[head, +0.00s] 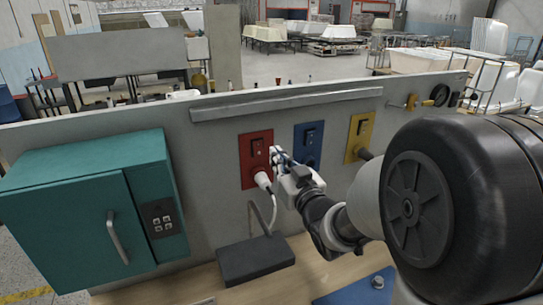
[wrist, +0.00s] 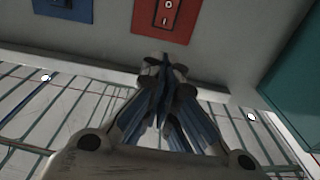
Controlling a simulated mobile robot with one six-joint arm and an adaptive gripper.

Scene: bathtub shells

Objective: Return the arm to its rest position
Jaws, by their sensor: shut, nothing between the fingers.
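My arm reaches in from the right in the head view. My gripper (head: 278,155) is close in front of the grey panel, between the red plate (head: 256,147) and the blue plate (head: 308,135). In the wrist view the fingers (wrist: 170,68) are together with nothing between them, just below the red plate (wrist: 175,15).
A teal cabinet (head: 75,200) with a handle and keypad stands at the left. A yellow plate (head: 358,137) is right of the blue one. A ledge (head: 285,103) runs above the plates. A wooden worktop (head: 150,291) lies below, with a blue mat (head: 350,293) on it.

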